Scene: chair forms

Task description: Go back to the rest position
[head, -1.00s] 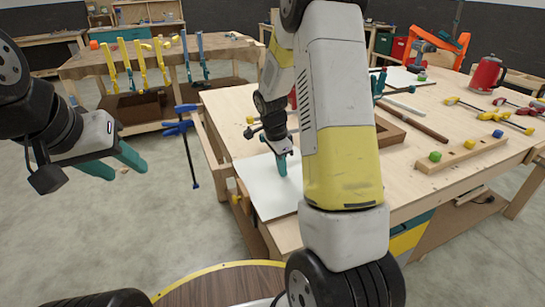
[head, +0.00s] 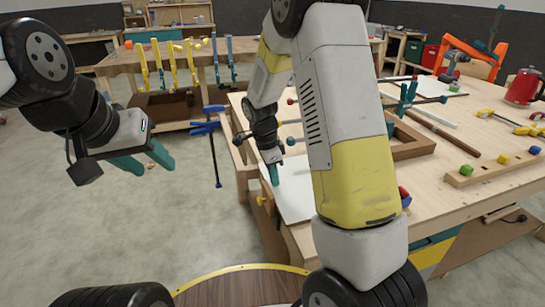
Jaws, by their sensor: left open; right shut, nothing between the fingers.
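My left gripper (head: 142,162) hangs at the left over the open floor. Its two teal fingers are apart and nothing is between them. My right gripper (head: 274,172) is over the near left corner of the workbench, pointing down at a white sheet (head: 292,190). Its teal fingers are together with nothing held. I cannot tell whether the fingertips touch the sheet. My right arm hides part of the sheet and the bench behind it.
The wooden workbench (head: 470,205) fills the right side, with a wooden frame (head: 412,146), a rail with coloured knobs (head: 490,168) and a red kettle (head: 523,87). A blue clamp (head: 211,128) hangs at its left edge. A back table (head: 110,67) holds yellow clamps. Floor at left is clear.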

